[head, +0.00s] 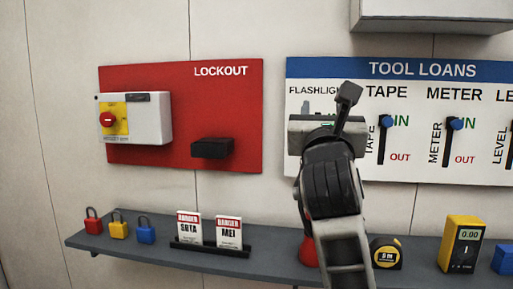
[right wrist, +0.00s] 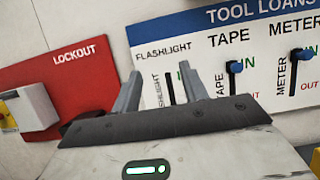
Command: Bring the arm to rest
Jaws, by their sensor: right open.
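My right arm (head: 335,200) reaches up from the bottom of the head view, and its gripper (head: 338,108) is in front of the left end of the tool loans board (head: 400,170). In the right wrist view the gripper's two fingers (right wrist: 160,75) stand apart with nothing between them. They overlap the flashlight column in the picture; the gap to the board is hard to judge. The gripper hides much of that column. My left gripper is in neither view.
The red lockout board (head: 225,110) carries a switch box (head: 150,120) and black holder (head: 212,148). The shelf (head: 185,258) below holds padlocks (head: 119,226), danger tags (head: 228,232), a tape measure (head: 386,253) and a yellow meter (head: 460,243). A red object (head: 308,252) is partly behind my arm.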

